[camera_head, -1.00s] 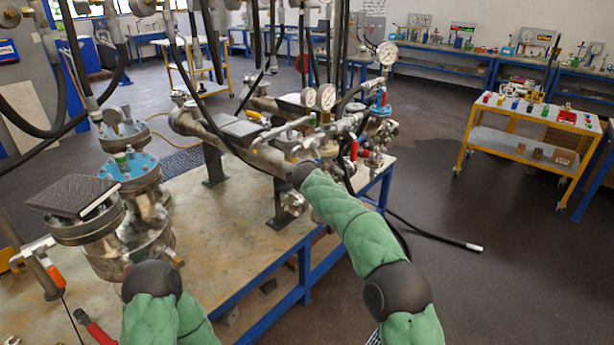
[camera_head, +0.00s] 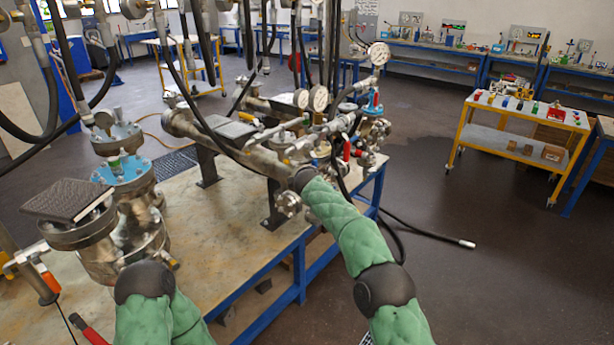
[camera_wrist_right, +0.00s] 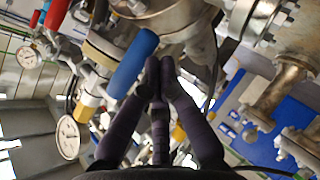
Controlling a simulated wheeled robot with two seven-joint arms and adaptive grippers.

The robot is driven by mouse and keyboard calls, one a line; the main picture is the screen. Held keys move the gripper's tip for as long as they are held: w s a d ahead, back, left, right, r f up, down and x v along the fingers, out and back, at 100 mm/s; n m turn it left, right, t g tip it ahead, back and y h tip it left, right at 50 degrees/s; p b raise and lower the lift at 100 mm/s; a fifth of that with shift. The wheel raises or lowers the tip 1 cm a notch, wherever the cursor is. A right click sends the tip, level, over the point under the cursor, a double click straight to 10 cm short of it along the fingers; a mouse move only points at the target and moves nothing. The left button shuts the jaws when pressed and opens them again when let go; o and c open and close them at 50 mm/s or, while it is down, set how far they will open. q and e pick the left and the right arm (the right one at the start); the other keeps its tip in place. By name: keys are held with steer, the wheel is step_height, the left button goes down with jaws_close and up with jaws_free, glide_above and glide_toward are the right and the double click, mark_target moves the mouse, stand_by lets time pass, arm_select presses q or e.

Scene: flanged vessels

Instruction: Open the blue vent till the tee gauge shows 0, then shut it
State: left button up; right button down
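In the right wrist view a blue lever handle (camera_wrist_right: 133,62) slants beside my right gripper (camera_wrist_right: 160,66). The gripper's dark fingers come together at the tips, just right of the handle, with nothing seen between them. Whether they touch the handle I cannot tell. A white dial gauge (camera_wrist_right: 68,137) shows at lower left and another (camera_wrist_right: 27,57) at upper left; their readings are too small to read. In the head view a gauge (camera_head: 379,53) stands highest on the piping. My right arm covers the gripper there. My left arm ends at lower left, its gripper hidden.
A red handle (camera_wrist_right: 57,14) is near the blue one. Two more gauges (camera_head: 319,97) sit on the pipework. A flanged vessel (camera_head: 122,170) and a dark slab (camera_head: 68,200) are at the left on the table (camera_head: 228,235).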

steer(key=shift+s, duration=0.1)
stand_by(0.5)
steer(key=v, duration=1.2)
steer(key=s+d+f+m+g+y, duration=0.1)
steer(key=s+d+f+m+g, duration=0.3)
steer(key=f, duration=0.8)
steer(key=s+a+f+n+g+y, duration=0.1)
steer(key=s+f, duration=0.5)
steer(key=f, duration=0.5)
steer(key=s+d+f+m+g+y, duration=0.1)
steer(key=s+d+f+m+g, duration=0.3)
steer(key=f, duration=0.8)
steer(key=s+d+f+m+g, duration=0.1)
steer(key=s+d+f+m, duration=0.1)
steer(key=s, duration=0.9)
steer(key=s+d+f+m+g, duration=0.1)
steer(key=s+d+f+m, duration=0.1)
steer(key=s+f+m, duration=0.2)
steer(key=s+d+f+m, duration=0.2)
steer(key=s+f, duration=0.6)
steer(key=s, duration=0.9)
steer(key=shift+s+f+m+g, duration=0.25)
steer(key=shift+s+m+g, duration=0.15)
steer(key=shift+m, duration=0.3)
